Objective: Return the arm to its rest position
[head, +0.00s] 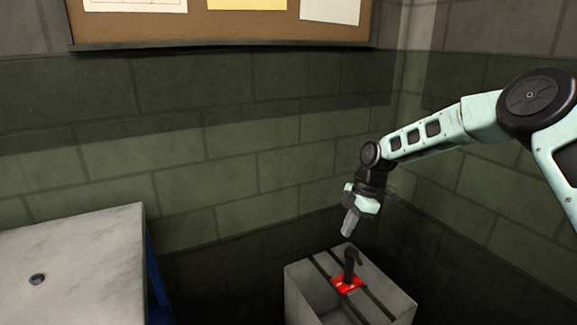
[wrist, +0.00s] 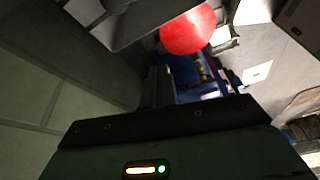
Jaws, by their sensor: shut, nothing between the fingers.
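My arm (head: 440,135) is pale green with black joints and reaches in from the right in the head view. It bends down at the wrist. My gripper (head: 348,232) points down and hangs above a grey open-topped box, apart from it. Its grey fingers are together, with nothing seen between them. In the wrist view the dark gripper body, with a small lit strip and green light, fills the bottom; the fingertips are hard to make out there.
The grey box (head: 304,289) has dark bars across its top, a red plate (head: 348,284) and an upright black handle-like piece (head: 351,262). A grey table (head: 80,245) stands left. Brick walls close the corner. The wrist view shows a red round thing (wrist: 188,30).

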